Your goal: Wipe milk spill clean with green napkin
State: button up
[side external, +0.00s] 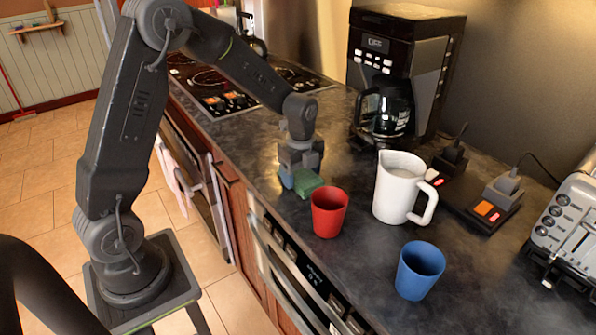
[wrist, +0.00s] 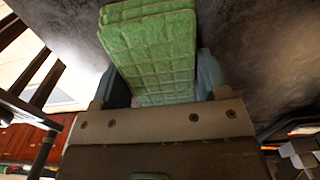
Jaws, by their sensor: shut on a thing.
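My gripper (side external: 297,179) is low over the dark countertop (side external: 345,262), near its front edge and left of the red cup. It is shut on the green napkin (side external: 312,187). In the wrist view the napkin (wrist: 150,45) is a folded, quilted green pad between the two blue-grey fingers, its far end sticking out past them. I cannot tell whether the napkin touches the counter. No milk spill can be made out in either view; the napkin and gripper may hide some of the surface.
The red cup (side external: 329,212) stands close right of the napkin. A white pitcher (side external: 395,190), blue cup (side external: 420,270), coffee maker (side external: 405,75) and toaster (side external: 570,225) stand farther right or behind. A stove (side external: 235,95) lies behind my gripper. Counter between the cups is clear.

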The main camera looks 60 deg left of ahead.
jog(key=shift+w+d+r, duration=0.1)
jog(key=shift+d, duration=1.1)
jog(key=shift+d, duration=2.1)
jog(key=shift+a, duration=7.1)
notch_tip(320, 180, up, 8)
